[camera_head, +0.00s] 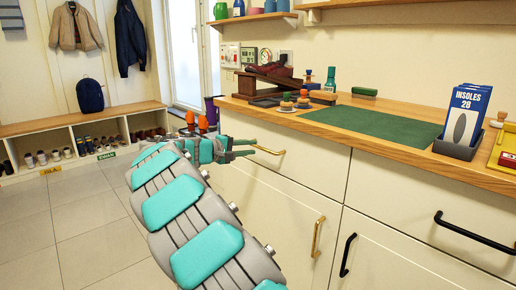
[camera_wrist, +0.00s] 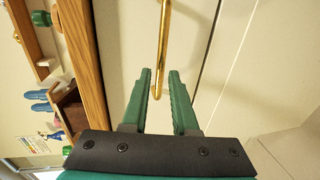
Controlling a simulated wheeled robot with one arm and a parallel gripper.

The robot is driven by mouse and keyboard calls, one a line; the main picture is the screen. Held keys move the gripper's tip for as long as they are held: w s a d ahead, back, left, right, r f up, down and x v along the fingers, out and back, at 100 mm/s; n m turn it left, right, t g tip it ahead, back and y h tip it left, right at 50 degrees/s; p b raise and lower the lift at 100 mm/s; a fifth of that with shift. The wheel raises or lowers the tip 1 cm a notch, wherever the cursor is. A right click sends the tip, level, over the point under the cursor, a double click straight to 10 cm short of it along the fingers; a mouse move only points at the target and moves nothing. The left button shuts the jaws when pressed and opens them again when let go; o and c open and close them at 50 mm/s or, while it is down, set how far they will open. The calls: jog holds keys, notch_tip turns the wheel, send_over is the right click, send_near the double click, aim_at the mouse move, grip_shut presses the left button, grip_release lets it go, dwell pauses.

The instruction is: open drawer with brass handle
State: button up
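The drawer with the brass handle (camera_head: 268,150) is at the upper left of the cream counter, and its front (camera_head: 310,160) looks flush and shut. My gripper (camera_head: 252,147) is at the left end of this handle, level with it. In the wrist view the brass handle (camera_wrist: 163,40) runs down from the top edge, and its near end lies between the two green fingertips (camera_wrist: 159,82). The fingers are apart, with gaps visible beside the bar. Whether either finger touches it I cannot tell.
Below, a cupboard door has an upright brass handle (camera_head: 317,237). Black handles sit on the right drawer (camera_head: 475,232) and the door under it (camera_head: 347,255). The worktop (camera_head: 400,110) overhangs above and carries an insoles box (camera_head: 465,115). Tiled floor (camera_head: 60,240) at left is clear.

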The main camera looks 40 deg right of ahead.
aim_at(257, 147)
jog(key=shift+x, duration=2.1)
jog(key=shift+c, duration=0.2)
grip_shut()
